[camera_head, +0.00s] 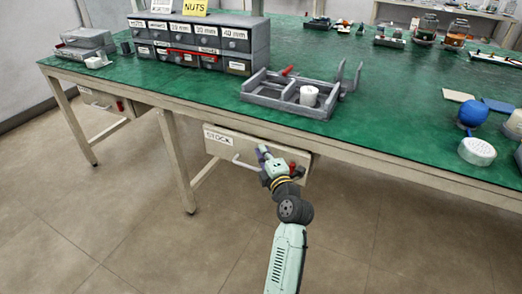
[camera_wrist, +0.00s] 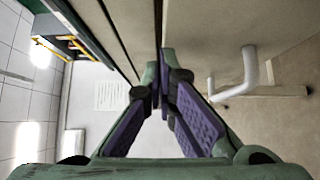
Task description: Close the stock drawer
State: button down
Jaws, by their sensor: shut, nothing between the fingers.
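The stock drawer (camera_head: 232,150) hangs under the front edge of the green table, with a STOCK label and a white bar handle (camera_head: 246,164) on its front. I cannot tell for sure whether a small gap remains behind its front. My gripper (camera_head: 262,150) is at the drawer front, right of the handle, and hides part of it. In the wrist view my gripper (camera_wrist: 165,60) is shut and empty, its fingertips close to the pale drawer front (camera_wrist: 205,30). The handle (camera_wrist: 250,72) stands out to the right there. I cannot tell whether the fingertips touch the front.
The green table (camera_head: 180,95) carries a grey divided tray (camera_head: 262,98) with a white cup above the drawer. A labelled bin cabinet (camera_head: 200,42) stands behind. Another drawer (camera_head: 98,100) is under the table at left. Table legs (camera_head: 176,160) flank it; the floor in front is clear.

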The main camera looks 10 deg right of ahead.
jog(key=w+b, duration=0.1)
jog(key=b, duration=0.1)
jog(key=w+d+b, duration=0.1)
jog(key=b, duration=0.1)
jog(key=shift+d+f, duration=0.1)
jog(key=shift+d, duration=0.15)
dwell(0.4)
